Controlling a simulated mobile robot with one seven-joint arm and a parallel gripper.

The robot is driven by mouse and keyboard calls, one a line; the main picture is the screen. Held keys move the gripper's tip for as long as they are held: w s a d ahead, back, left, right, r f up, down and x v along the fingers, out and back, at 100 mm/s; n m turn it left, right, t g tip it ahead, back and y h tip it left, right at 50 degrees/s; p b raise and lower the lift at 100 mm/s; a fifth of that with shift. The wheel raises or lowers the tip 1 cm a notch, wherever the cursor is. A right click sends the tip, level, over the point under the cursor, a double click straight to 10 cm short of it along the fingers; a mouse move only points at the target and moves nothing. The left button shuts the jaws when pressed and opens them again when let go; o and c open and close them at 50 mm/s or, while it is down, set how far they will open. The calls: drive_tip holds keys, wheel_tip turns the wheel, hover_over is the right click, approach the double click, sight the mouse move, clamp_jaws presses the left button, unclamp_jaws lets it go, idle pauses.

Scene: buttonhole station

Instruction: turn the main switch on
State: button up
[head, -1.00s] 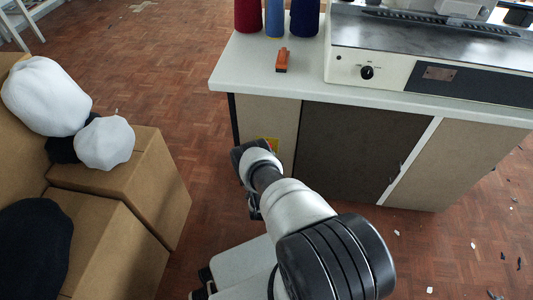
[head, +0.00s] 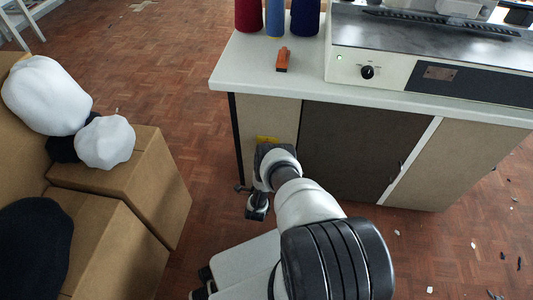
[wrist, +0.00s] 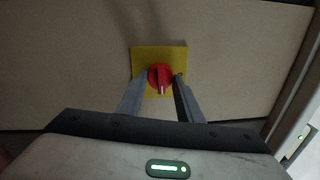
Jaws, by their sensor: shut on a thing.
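The main switch is a red rotary knob (wrist: 159,76) on a square yellow plate (wrist: 145,55), set in the beige side panel under the worktop. A white mark on the knob points toward the bottom of the wrist view. My gripper (wrist: 163,82) reaches the plate with one finger on each side of the knob, and is shut on it. In the head view only the top of the yellow plate (head: 267,139) shows; my wrist hides the knob and the fingertips.
The worktop (head: 255,75) overhangs the panel and carries an orange-brown tool (head: 283,60), thread cones (head: 275,18) and a machine (head: 400,65) with a black dial (head: 367,72). Cardboard boxes (head: 150,185) with caps stand at left. Floor between them is clear.

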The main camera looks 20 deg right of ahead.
drive_tip(key=shift+w+r+m, duration=0.1)
drive_tip(key=shift+m, duration=0.3)
drive_tip(key=o, duration=1.1)
drive_tip(key=shift+a, duration=0.1)
